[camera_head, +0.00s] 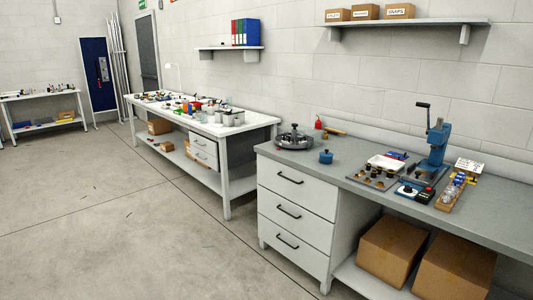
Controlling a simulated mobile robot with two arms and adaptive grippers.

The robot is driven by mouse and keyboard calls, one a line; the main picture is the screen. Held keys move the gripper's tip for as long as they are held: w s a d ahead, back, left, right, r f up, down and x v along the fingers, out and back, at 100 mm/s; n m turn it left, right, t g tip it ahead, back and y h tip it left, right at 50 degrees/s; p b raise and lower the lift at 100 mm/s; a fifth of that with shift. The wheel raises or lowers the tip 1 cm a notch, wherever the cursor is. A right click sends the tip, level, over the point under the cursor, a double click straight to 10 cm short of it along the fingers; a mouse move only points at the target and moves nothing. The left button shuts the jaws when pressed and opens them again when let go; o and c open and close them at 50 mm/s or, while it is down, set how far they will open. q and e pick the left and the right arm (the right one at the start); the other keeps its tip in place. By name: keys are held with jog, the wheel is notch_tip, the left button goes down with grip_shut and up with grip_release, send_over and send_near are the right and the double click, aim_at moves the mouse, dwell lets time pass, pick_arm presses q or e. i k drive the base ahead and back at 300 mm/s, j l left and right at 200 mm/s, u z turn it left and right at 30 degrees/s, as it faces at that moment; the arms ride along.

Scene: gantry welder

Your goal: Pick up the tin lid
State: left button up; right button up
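I cannot single out a tin lid for certain at this size. On the grey workbench (345,165) at the right stands a small blue lidded pot (326,157) with a knob on top. Behind it to the left is a round dark-grey dish-like fixture (295,141) with small parts on it. A dark plate with several small round brass-coloured pieces (379,177) lies further right. Neither of my grippers is in view.
A blue lever press (436,145), a white tray (387,162) and a wooden rack of small jars (450,191) crowd the bench's right part. Cardboard boxes (392,248) sit below. A cluttered white table (245,127) stands beyond. The floor (130,230) at left is open.

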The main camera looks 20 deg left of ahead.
aim_at(325, 153)
jog(key=i+l+u, duration=0.15)
jog(key=u, duration=0.35)
jog(key=i+l+u, duration=0.25)
jog(key=u, duration=0.25)
jog(key=i+l, duration=0.05)
